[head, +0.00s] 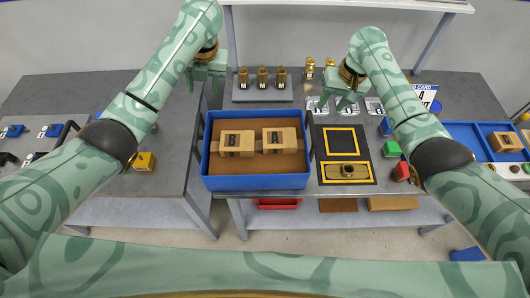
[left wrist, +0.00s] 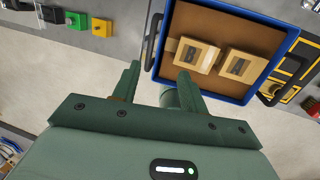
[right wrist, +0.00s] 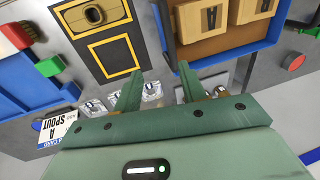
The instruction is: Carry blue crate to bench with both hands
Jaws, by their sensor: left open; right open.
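The blue crate (head: 257,183) stands upright with a brown floor and holds two wooden blocks, block B (head: 237,143) and block A (head: 280,139). Dark handles sit at its left and right ends. My left gripper (head: 207,76) is open and empty, above and behind the crate's left end. My right gripper (head: 344,96) is open and empty, behind and right of the crate. In the right wrist view the crate (right wrist: 232,53) and its handle (right wrist: 166,38) show clear of the fingers.
A grey bench (head: 172,115) lies to the left, with a yellow block (head: 144,161) on it. A black mat (head: 333,183) with yellow frames lies right of the crate. Several labelled pegs (head: 262,77) stand behind the crate. Green and red blocks sit further right.

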